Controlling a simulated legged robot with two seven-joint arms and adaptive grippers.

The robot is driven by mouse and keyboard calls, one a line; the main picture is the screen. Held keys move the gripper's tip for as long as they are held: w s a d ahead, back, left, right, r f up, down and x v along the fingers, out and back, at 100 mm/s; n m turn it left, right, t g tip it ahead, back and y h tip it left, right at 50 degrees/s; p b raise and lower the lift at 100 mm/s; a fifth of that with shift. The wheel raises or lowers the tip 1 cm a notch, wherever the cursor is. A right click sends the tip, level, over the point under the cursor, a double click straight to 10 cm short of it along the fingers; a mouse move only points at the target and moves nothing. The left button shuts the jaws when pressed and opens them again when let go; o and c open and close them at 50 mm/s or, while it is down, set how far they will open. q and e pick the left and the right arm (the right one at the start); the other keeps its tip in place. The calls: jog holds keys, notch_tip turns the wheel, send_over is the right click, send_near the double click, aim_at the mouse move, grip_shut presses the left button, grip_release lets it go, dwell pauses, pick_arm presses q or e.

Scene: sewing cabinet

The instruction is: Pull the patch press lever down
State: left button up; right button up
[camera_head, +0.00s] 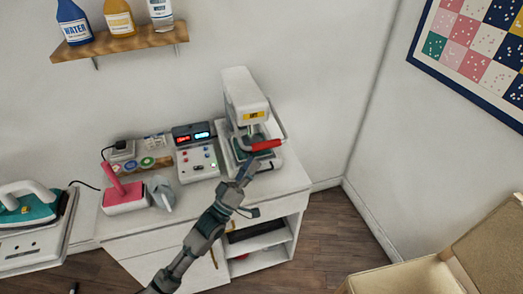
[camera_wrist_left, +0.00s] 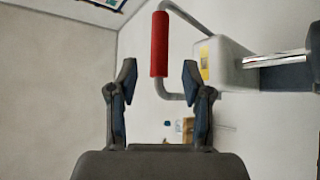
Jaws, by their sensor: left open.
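The patch press (camera_head: 246,92) is a white machine at the right end of the white cabinet top, with a yellow label on its head. Its metal lever ends in a red grip (camera_head: 266,145) in front of the head. My left gripper (camera_head: 246,170) is just below and left of the red grip in the head view. In the left wrist view my left gripper (camera_wrist_left: 160,75) is open and empty. The red grip (camera_wrist_left: 160,43) lies beyond the fingertips, in line with the gap between them. I see no contact. My right gripper is not in view.
A control box (camera_head: 197,160) with lit displays stands left of the press. A pink device (camera_head: 124,195) and an iron (camera_head: 28,210) are farther left. A shelf (camera_head: 120,43) with bottles is above. A cardboard box (camera_head: 420,278) stands at lower right.

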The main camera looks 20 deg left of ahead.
pick_arm(q)
jog(key=v, duration=0.4)
jog(key=shift+s+a+f, duration=0.1)
dwell(0.3)
